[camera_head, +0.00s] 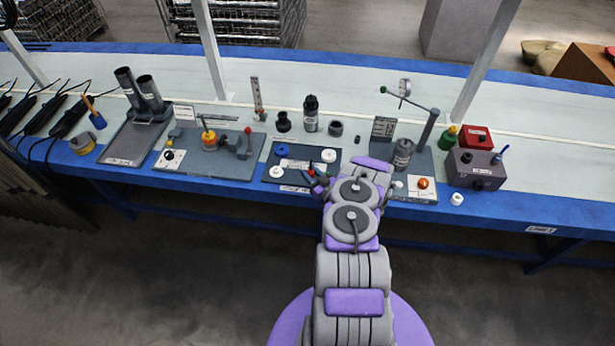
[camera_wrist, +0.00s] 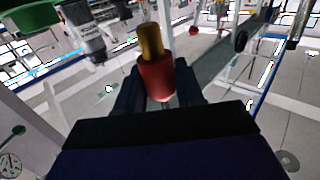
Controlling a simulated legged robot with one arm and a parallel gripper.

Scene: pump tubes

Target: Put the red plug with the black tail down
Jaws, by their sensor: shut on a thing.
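My gripper (camera_head: 318,184) is over the front edge of a dark mat with rings, in the middle of the bench. A small red thing (camera_head: 312,173) shows at its tip in the head view. In the wrist view my gripper (camera_wrist: 157,88) is shut on a red plug (camera_wrist: 156,80), with a yellow-brown part (camera_wrist: 150,40) standing out from its end. The plug is off the bench surface. I cannot make out a black tail; the plug's lower end is hidden by my gripper.
The dark mat (camera_head: 325,180) holds a blue ring (camera_head: 282,150) and white rings (camera_head: 329,156). A fixture board (camera_head: 225,167) stands left. A lever press (camera_head: 404,155) and purple-grey box (camera_head: 475,170) stand right. A black bottle (camera_head: 311,114) stands behind. Bare bench lies farther back.

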